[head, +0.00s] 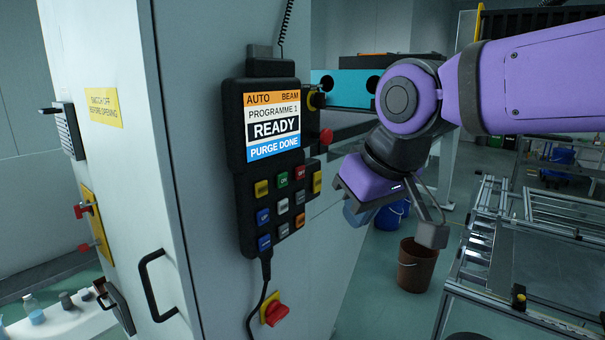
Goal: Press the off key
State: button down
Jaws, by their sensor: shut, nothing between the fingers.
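A black hand-held control panel (268,160) hangs on the pale cabinet, its lit screen reading "AUTO BEAM, PROGRAMME 1, READY, PURGE DONE". Below the screen are several coloured keys. The red key (300,174), whose small label seems to read OFF, is at the upper right of the keypad. A green key (282,180), apparently labelled ON, is just left of it. My gripper (358,212) is to the right of the panel and a little lower than the red key, apart from it. It is shut and empty, pointing downward; its fingertips are hard to make out.
A red mushroom button (326,136) sticks out right of the panel. A red rotary switch (275,312) is below it. A black door handle (158,286) juts from the cabinet at left. A brown bucket (416,266) and a metal-framed table (535,255) stand at right.

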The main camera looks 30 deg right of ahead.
aim_at(300, 171)
jog(key=k+j, duration=0.1)
jog(key=j, duration=0.7)
jog(key=k+j, duration=0.15)
jog(key=j, duration=0.25)
jog(key=k+j+z, duration=0.1)
jog(key=j, duration=0.3)
